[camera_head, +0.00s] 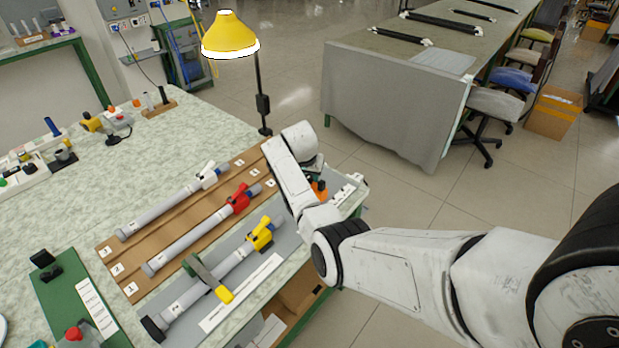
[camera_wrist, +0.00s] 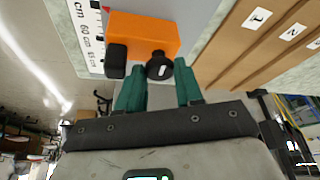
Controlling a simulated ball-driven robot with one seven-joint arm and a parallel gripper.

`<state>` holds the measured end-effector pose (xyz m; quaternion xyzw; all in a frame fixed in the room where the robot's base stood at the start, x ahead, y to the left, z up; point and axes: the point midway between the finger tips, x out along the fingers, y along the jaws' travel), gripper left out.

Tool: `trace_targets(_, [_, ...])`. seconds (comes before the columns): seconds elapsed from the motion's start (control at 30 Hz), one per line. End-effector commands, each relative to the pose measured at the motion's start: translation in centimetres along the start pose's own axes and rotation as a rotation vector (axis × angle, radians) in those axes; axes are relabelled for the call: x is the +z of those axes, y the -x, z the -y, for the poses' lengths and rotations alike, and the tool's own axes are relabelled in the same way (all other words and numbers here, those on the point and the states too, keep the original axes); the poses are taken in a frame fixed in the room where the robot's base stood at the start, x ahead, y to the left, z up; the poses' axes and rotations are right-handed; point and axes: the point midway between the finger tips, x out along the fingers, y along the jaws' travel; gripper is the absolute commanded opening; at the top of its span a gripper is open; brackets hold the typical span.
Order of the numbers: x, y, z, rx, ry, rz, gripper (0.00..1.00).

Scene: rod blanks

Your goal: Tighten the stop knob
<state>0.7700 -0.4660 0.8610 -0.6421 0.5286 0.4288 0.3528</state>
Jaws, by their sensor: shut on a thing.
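The stop is an orange block (camera_wrist: 145,36) beside a printed cm scale in the wrist view. Its black round stop knob (camera_wrist: 160,66) with a white mark faces my gripper (camera_wrist: 160,80). My gripper's two green fingers stand either side of the knob, shut on it. A second black part (camera_wrist: 116,61) sits on the block, left of the knob. In the head view the orange block (camera_head: 319,187) shows only in part behind my arm, at the right end of the grey fixture (camera_head: 205,312). The knob and fingertips cannot be made out there.
A grey rod (camera_head: 188,298) with a yellow fitting (camera_head: 262,234) lies on the fixture. A brown rack (camera_head: 130,285) beside it holds two more rods, with white and red fittings. A yellow lamp (camera_head: 230,35) stands behind my arm. A green board (camera_head: 70,300) lies at left.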

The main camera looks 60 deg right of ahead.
Motion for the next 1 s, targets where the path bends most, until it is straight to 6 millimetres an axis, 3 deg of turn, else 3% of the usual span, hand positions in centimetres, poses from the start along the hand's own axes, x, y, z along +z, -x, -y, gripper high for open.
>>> trace_targets(0.63, [0.07,-0.03,0.05,0.020,-0.049,0.002,0.05])
trace_targets(0.67, [0.07,-0.03,0.05,0.020,-0.049,0.002,0.37])
trace_targets(0.9, [0.04,-0.02,0.03,0.021,-0.048,0.002,0.60])
trace_targets(1.0, [0.04,-0.03,-0.03,0.022,-0.049,0.002,0.61])
